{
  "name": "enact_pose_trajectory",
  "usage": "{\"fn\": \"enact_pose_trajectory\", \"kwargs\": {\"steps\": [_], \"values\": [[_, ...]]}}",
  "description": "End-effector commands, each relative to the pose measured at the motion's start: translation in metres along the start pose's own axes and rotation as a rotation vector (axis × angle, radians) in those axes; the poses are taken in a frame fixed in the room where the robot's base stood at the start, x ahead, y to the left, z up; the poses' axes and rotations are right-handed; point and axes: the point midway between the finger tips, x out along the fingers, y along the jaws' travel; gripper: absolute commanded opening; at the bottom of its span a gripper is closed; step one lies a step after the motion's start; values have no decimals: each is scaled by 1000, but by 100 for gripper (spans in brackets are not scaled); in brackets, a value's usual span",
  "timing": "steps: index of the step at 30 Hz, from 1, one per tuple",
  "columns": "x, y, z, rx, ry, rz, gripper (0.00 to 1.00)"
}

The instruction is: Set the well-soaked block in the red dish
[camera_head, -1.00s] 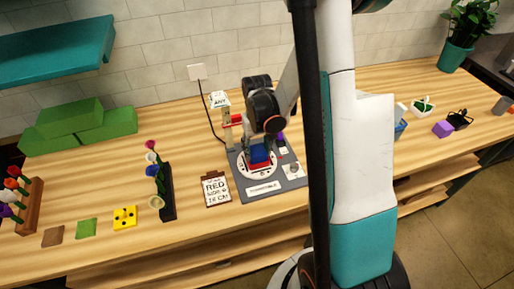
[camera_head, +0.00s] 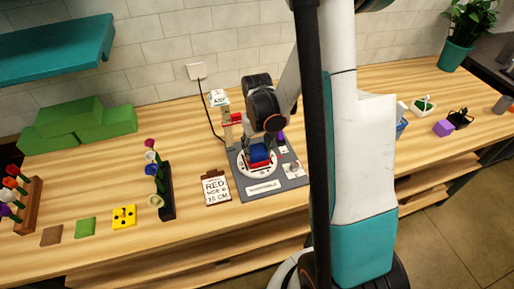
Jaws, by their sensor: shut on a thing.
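My gripper (camera_head: 261,145) points down over a grey station board. It is shut on a blue piece (camera_head: 260,152), whose sides are partly hidden by the fingers. A small red piece (camera_head: 259,164), which may be the red dish, lies directly under the blue piece on a white round plate. I cannot tell whether the blue piece touches the red one. Large green blocks (camera_head: 75,122) are stacked at the back left. I cannot tell which block is well soaked.
A clipboard (camera_head: 216,188) reading "RED" lies left of the grey board (camera_head: 275,195). A post with a sign (camera_head: 220,98) stands behind it. A dark flower rack (camera_head: 166,190) and flat brown, green and yellow squares (camera_head: 124,217) are further left.

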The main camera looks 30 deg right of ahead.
Motion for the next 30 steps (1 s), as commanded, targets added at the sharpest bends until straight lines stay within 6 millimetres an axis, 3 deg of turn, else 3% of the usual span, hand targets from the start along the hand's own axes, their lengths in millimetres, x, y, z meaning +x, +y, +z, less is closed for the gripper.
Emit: {"fn": "enact_pose_trajectory", "kwargs": {"steps": [11, 12, 15, 23, 26, 30], "values": [[0, 0, 0, 0, 0, 0, 20], [0, 0, 0, 0, 0, 0, 50], [0, 0, 0, 0, 0, 0, 71], [0, 0, 0, 0, 0, 0, 71], [0, 0, 0, 0, 0, 0, 87], [0, 0, 0, 0, 0, 0, 88]]}}
